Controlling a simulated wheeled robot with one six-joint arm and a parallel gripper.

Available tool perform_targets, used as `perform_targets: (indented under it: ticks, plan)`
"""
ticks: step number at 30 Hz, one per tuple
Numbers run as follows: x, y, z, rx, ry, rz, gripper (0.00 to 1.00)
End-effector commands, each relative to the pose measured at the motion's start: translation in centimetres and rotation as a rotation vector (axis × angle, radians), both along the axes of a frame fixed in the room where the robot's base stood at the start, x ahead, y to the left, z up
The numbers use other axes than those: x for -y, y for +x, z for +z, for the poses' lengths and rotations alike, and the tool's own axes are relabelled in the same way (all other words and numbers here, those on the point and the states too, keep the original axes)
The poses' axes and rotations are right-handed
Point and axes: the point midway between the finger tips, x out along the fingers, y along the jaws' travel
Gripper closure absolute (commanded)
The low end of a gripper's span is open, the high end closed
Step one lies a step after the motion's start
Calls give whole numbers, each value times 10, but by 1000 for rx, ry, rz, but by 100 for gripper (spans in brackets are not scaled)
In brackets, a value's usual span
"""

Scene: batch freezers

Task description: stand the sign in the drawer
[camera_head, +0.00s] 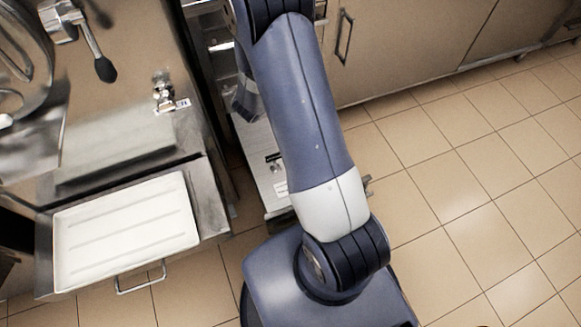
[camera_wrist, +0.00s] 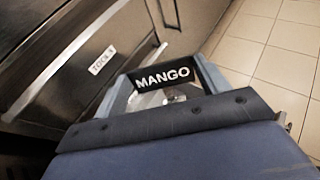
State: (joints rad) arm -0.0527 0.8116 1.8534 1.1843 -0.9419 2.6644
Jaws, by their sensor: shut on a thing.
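The sign (camera_wrist: 163,77) is a small black plate with white letters reading MANGO. In the wrist view it sits between the two fingers of my gripper (camera_wrist: 163,80), which is shut on it. The letters read upright in this view. A grey metal front (camera_wrist: 75,60) with a white label lies to the left of the sign, apart from it. A metal drawer-like unit (camera_head: 258,160) with a white label shows partly beside my arm. Its inside is mostly hidden, so I cannot tell how far it is open.
Cabinet doors (camera_head: 410,40) line the back. Tiled floor (camera_head: 470,190) is clear on the right.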

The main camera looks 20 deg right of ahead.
Motion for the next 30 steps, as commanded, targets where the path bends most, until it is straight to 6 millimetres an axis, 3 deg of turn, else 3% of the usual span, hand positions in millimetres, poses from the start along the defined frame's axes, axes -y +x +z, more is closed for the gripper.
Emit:
perform_targets:
  ticks: [1,18,30]
  plan:
    - [7,-1,-28,0,-2,-32,67]
    - [69,-23,-191,0,-1,-403,67]
    - [99,-46,-304,0,-1,-645,67]
